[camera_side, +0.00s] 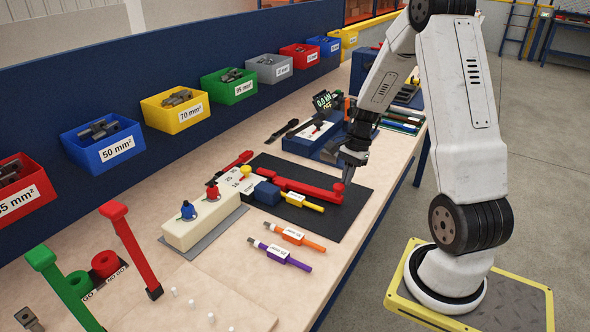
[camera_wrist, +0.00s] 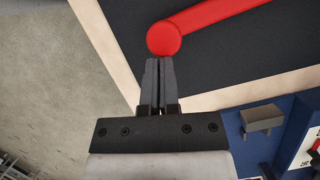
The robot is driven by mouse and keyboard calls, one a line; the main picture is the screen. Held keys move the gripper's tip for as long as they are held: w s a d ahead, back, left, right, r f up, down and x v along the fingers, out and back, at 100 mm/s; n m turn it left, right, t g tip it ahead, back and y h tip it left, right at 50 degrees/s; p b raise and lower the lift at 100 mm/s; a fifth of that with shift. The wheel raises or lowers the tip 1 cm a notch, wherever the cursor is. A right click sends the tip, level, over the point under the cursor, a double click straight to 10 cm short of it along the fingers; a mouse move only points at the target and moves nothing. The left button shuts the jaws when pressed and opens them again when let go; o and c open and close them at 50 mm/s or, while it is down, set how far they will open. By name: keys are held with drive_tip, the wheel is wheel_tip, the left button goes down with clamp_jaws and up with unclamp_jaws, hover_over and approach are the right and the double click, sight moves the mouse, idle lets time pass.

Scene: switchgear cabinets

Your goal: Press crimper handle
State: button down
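The crimper lies on a black mat (camera_side: 349,211) on the bench, with a red handle (camera_side: 305,188) that ends in a round red knob (camera_side: 338,189). In the wrist view the knob (camera_wrist: 164,38) sits just beyond my fingertips, with the handle running off to the upper right. My gripper (camera_wrist: 159,62) has its two fingers close together with a thin gap between them and nothing held. In the side view my gripper (camera_side: 348,172) points down at the knob end; I cannot tell whether it touches the knob.
A blue-based device with a green display (camera_side: 326,101) stands behind my gripper. A cream block (camera_side: 204,222) with blue and red knobs stands left. Coloured bins (camera_side: 103,138) line the back panel.

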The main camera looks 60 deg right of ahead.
drive_tip(key=shift+s+d+r, duration=0.1)
drive_tip(key=shift+d+r, duration=0.25)
drive_tip(key=shift+d, duration=0.3)
drive_tip(key=shift+d+r, duration=0.3)
drive_tip(key=shift+d, duration=0.3)
drive_tip(key=v, duration=0.9)
drive_tip(key=a+f+n+t+h, duration=0.1)
drive_tip(key=a+f+n, duration=0.1)
drive_tip(key=a+n, duration=0.8)
drive_tip(key=a+f+n+h, duration=0.2)
drive_tip(key=a+n, duration=0.8)
drive_tip(key=a, duration=0.9)
drive_tip(key=shift+w+f+t+h, duration=0.3)
drive_tip(key=shift+f+t, duration=0.1)
drive_tip(key=shift+f, duration=0.25)
